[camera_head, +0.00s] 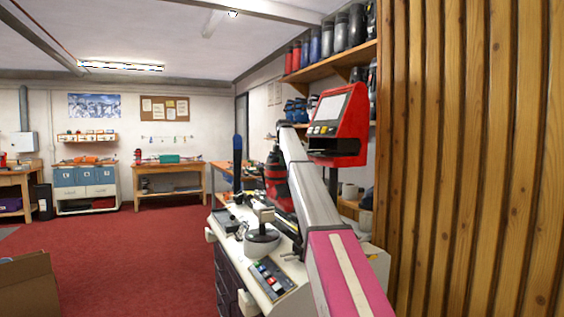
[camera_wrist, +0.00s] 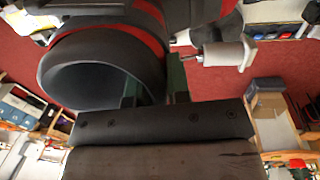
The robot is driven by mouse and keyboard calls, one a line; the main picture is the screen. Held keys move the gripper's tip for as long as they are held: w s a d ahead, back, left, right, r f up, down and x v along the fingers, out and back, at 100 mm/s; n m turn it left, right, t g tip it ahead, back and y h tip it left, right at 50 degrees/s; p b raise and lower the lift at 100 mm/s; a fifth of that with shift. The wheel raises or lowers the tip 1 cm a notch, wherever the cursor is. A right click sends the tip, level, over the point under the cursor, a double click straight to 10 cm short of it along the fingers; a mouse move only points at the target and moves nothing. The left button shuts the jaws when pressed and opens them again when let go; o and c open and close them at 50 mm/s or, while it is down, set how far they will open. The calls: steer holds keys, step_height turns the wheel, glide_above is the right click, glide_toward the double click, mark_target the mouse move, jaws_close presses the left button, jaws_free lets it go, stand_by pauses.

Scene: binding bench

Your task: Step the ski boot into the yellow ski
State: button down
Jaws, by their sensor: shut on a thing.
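The ski boot (camera_head: 276,178) is black with red bands and shows upright above the bench, partly behind a long pale and pink bar. In the wrist view the boot (camera_wrist: 90,75) fills the upper left, its dark round cuff opening facing the camera. My gripper (camera_wrist: 153,90) is shut on the boot's cuff, with greenish fingers at the rim. The fingers are hidden in the head view. I cannot make out the yellow ski in either view. Whether the boot's sole touches anything is hidden.
The white-topped bench (camera_head: 238,228) carries a round-based device (camera_head: 262,240) and a tray of coloured pieces (camera_head: 270,280). A red machine with a screen (camera_head: 340,122) stands at the right, near the slatted wood wall (camera_head: 470,160). A cardboard box (camera_head: 28,285) is lower left. Red carpet (camera_head: 130,255) is open.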

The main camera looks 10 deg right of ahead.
stand_by(0.3)
steer(key=c, duration=0.5)
jaws_free()
steer(key=shift+f, duration=0.1)
steer(key=shift+r, duration=0.2)
steer(key=shift+r, duration=4.85)
steer(key=shift+s, duration=0.1)
